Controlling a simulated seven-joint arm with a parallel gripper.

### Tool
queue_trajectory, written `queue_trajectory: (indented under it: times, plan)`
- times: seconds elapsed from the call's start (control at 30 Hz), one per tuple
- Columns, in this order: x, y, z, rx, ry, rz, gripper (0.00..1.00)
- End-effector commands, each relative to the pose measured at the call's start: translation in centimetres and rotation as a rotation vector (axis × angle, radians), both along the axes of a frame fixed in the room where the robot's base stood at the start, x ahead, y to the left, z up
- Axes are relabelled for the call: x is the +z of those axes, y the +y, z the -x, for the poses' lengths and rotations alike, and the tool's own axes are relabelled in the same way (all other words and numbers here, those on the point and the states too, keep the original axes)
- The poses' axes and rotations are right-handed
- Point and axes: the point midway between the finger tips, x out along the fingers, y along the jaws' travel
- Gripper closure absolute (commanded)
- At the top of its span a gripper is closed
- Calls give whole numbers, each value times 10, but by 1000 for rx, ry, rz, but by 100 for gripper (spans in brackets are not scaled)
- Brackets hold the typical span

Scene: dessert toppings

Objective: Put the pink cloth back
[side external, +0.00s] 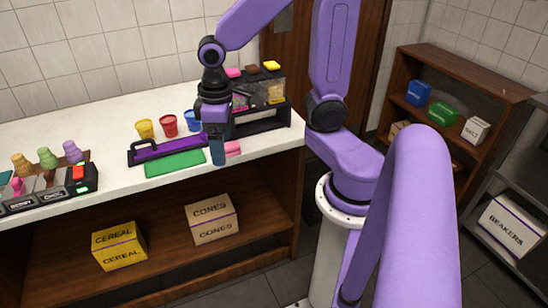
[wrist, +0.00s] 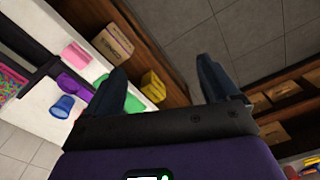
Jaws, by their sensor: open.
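The pink cloth (side external: 233,149) lies on the white counter near its front edge, just right of my gripper in the side view. It also shows in the wrist view as a pink block-like shape (wrist: 76,54) at the upper left, outside the span of my fingers. My gripper (side external: 218,156) points down close to the counter's front edge, beside the cloth. In the wrist view my gripper (wrist: 163,82) has its fingers spread wide with nothing between them. I cannot tell the exact gap between fingers and cloth.
A green mat (side external: 175,163) and a purple tray (side external: 165,147) lie left of my gripper. Yellow (side external: 145,129), red (side external: 168,126) and blue (side external: 192,121) cups stand behind. A black topping dispenser rack (side external: 262,120) stands close behind right. Boxes sit on the shelf below.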

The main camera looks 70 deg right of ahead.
Motion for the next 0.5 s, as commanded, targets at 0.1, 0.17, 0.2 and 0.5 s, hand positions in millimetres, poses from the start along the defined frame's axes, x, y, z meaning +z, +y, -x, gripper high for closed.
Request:
queue_trajectory:
  times: [0.1, 0.17, 0.2, 0.5]
  plan:
    - [4, 14, 30, 170, -3, -1, 12]
    - [5, 20, 45, 254, -5, -2, 12]
    - [6, 23, 55, 308, -7, -3, 12]
    - [11, 30, 119, 650, -11, -6, 12]
